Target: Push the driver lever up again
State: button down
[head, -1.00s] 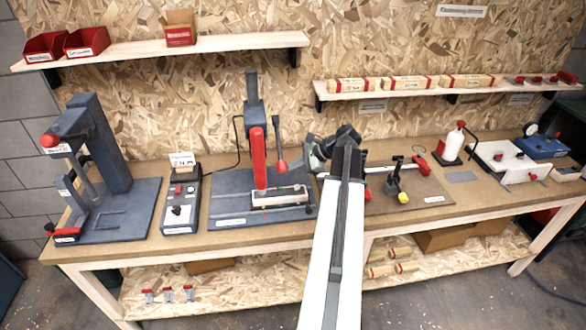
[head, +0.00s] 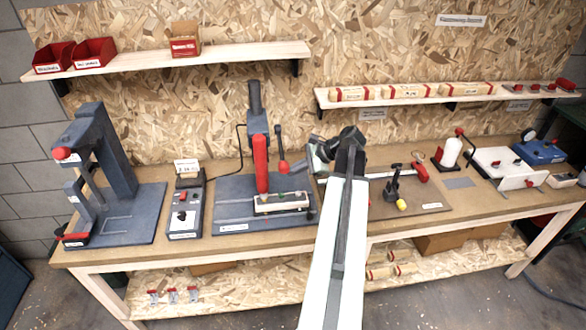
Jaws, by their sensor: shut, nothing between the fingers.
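The driver stand (head: 256,95) is a dark blue-grey press in the middle of the bench, with a red driver body (head: 261,165) on its column. Its lever (head: 279,145) is a thin rod to the right of the red body, hanging down to a red ball knob (head: 283,168). My gripper (head: 312,155) is at the end of my arm, just right of the knob, and looks shut and empty. A small gap seems to separate it from the knob. The fingertips are small and partly hidden by my wrist.
A white fixture (head: 281,202) with small coloured parts sits under the driver. A control box (head: 184,212) and a larger press (head: 105,160) stand to the left. A plate with a small black clamp (head: 395,182) lies right of my arm. A shelf (head: 190,62) is above.

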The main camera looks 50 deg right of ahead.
notch_tip(320, 180, up, 14)
jog(key=w+d+p, duration=0.1)
jog(key=w+p, duration=0.1)
jog(key=p, duration=1)
jog(key=shift+s+d+p, duration=0.1)
jog(key=shift+d+p, duration=0.05)
jog(key=shift+p, duration=0.15)
jog(key=s+d, duration=0.5)
jog(key=s, duration=0.7)
jog(key=shift+s+d+f+g, duration=0.15)
jog(key=shift+d+f+g, duration=0.15)
jog(key=shift+d+f, duration=0.05)
